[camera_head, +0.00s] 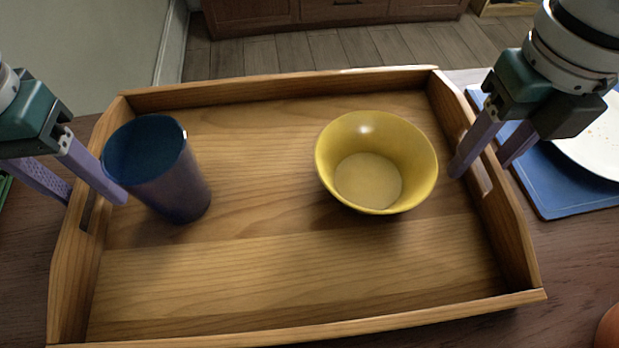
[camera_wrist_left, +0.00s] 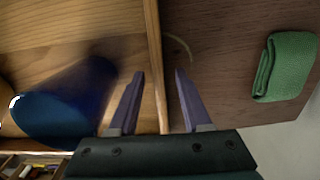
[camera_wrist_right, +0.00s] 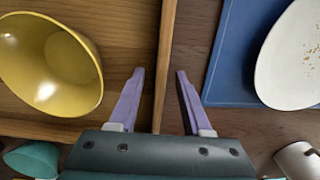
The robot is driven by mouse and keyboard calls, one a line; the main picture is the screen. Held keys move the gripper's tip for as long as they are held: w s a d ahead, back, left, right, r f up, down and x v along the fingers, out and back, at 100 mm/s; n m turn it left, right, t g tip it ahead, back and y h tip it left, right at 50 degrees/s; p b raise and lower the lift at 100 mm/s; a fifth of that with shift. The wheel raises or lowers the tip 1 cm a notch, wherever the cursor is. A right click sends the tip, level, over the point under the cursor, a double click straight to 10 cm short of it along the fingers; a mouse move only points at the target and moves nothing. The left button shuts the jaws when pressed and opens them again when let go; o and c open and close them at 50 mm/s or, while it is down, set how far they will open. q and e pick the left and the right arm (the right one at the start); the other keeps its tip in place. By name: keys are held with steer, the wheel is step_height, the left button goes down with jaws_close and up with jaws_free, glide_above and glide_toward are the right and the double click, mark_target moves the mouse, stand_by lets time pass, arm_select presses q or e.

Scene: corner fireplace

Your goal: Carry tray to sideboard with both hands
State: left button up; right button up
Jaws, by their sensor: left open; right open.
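A wooden tray (camera_head: 300,262) with raised sides and handle slots lies on the dark table. A blue cup (camera_head: 165,172) stands in its left part, and a yellow bowl (camera_head: 375,165) sits right of its middle. My left gripper (camera_head: 96,198) is open, its fingers on either side of the tray's left wall; the wall shows between them in the left wrist view (camera_wrist_left: 155,70). My right gripper (camera_head: 480,168) is open, its fingers on either side of the right wall, which also shows between them in the right wrist view (camera_wrist_right: 165,60). Contact with the walls cannot be told.
A blue placemat (camera_head: 560,185) with a white plate (camera_head: 598,140) lies right of the tray. A folded green cloth (camera_wrist_left: 286,66) lies left of the tray. A wooden cabinet (camera_head: 300,12) stands across the floor beyond the table. A mug (camera_wrist_right: 298,160) shows in the right wrist view.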

arm_select(q)
jaws_close()
arm_select(e)
jaws_close()
arm_select(q)
steer(key=shift+r, duration=0.1)
arm_select(e)
steer(key=shift+r, duration=0.15)
stand_by(0.9)
